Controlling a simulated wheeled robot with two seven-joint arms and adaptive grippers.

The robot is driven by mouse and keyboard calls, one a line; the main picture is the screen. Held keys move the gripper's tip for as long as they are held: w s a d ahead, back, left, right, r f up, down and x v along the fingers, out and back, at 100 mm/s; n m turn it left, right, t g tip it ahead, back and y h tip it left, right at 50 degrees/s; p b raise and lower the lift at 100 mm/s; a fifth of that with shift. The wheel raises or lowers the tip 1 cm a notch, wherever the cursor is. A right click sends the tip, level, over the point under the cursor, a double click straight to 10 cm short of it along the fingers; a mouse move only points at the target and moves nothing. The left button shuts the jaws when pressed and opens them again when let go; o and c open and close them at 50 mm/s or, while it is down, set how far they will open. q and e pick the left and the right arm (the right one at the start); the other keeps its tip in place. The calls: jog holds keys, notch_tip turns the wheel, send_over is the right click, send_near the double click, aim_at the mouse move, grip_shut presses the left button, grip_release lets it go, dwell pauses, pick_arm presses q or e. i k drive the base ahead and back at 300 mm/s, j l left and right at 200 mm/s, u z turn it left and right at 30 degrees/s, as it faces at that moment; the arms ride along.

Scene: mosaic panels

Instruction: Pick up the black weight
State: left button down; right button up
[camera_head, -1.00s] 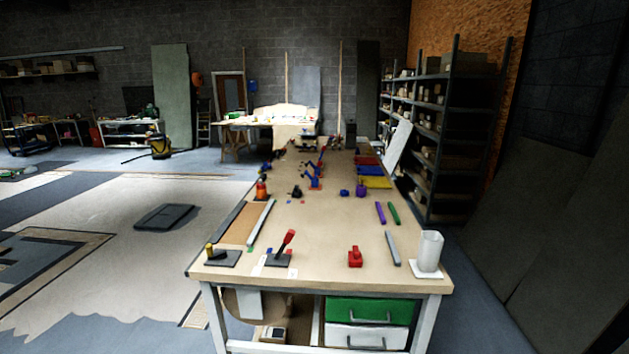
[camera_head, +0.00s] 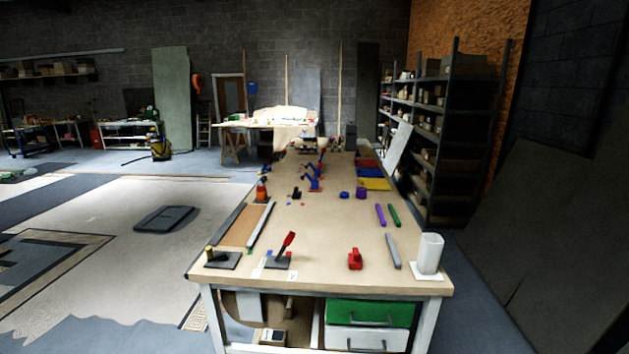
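A small black object (camera_head: 296,193), which looks like the black weight, stands on the long wooden workbench (camera_head: 325,230), left of its middle line and well back from the front edge. It is too small to make out its exact shape. Neither of my grippers shows in the head view.
An orange-topped bottle (camera_head: 262,190) stands left of the black object. The bench's middle is clear.

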aim_at(297, 195)
jog(key=u, duration=1.2)
jog(key=i+u, duration=0.25)
jog(key=i, duration=0.2)
jog(key=i+u, duration=0.3)
jog(key=i, duration=0.2)
jog(key=i+u, duration=0.3)
jog(key=i, duration=0.55)
jog(key=i+z, duration=0.5)
jog(key=i, duration=0.45)
jog(key=i+z, duration=0.25)
jog(key=i, duration=0.25)
jog(key=i+j+z, duration=0.1)
jog(key=i+z, duration=0.15)
jog(key=i, duration=0.25)
